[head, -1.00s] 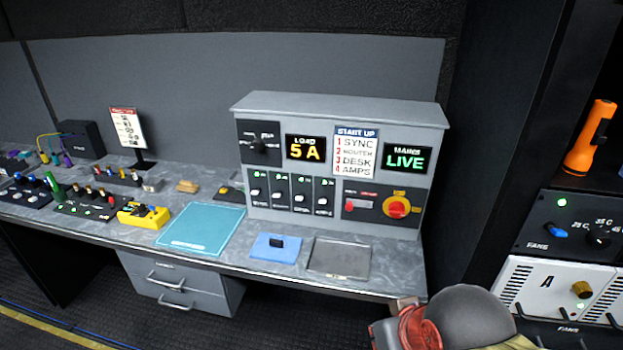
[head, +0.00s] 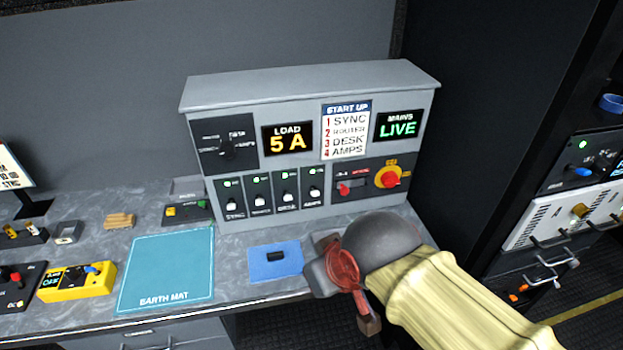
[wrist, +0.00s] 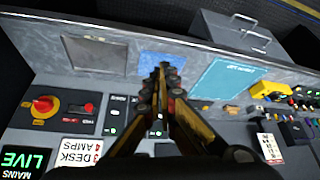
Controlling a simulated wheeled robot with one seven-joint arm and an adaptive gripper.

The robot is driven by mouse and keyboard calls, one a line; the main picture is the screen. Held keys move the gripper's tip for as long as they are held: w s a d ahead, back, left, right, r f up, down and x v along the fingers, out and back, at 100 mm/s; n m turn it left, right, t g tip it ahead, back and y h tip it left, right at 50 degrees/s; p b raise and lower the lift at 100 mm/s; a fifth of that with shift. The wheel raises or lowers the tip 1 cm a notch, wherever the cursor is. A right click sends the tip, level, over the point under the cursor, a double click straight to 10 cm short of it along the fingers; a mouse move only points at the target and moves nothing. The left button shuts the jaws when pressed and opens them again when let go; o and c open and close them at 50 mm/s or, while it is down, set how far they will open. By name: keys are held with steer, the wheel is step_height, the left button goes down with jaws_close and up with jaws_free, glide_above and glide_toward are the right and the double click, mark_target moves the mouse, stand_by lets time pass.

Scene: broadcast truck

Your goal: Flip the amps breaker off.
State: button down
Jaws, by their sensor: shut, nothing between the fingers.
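The amps breaker (head: 314,190) is the rightmost of the row of white-levered breakers on the grey console (head: 310,88). Its green lamp is lit. In the wrist view the amps breaker (wrist: 115,112) shows left of the fingers, and the fingers cover part of the row. My gripper (head: 345,272) is in front of the console at the lower right, over the desk's front edge. In the wrist view its fingertips (wrist: 168,70) are together and empty, apart from the breakers. The load display (head: 287,139) reads 5 A.
A red rotary switch (head: 389,177) and a small red lever (head: 344,189) sit right of the amps breaker. The mains display (head: 398,125) reads LIVE. A blue pad (head: 275,271) and a teal earth mat (head: 168,272) lie on the desk. A dark rack stands at right.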

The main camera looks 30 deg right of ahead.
steer(key=w+d+r+p, duration=0.2)
steer(key=w+r+p, duration=0.3)
steer(key=w+p, duration=0.15)
steer(key=m+h+p, duration=0.1)
steer(key=m+p, duration=0.2)
steer(key=p, duration=1)
glide_above(317, 192)
steer(key=s, duration=0.4)
steer(key=f, duration=0.2)
steer(key=shift+a+r+g, duration=0.15)
steer(key=shift+a+g, duration=0.15)
steer(key=shift+a, duration=0.2)
steer(key=x, duration=1)
steer(key=shift+d, duration=0.2)
steer(key=shift+h+b, duration=0.3)
steer(key=shift+b, duration=0.3)
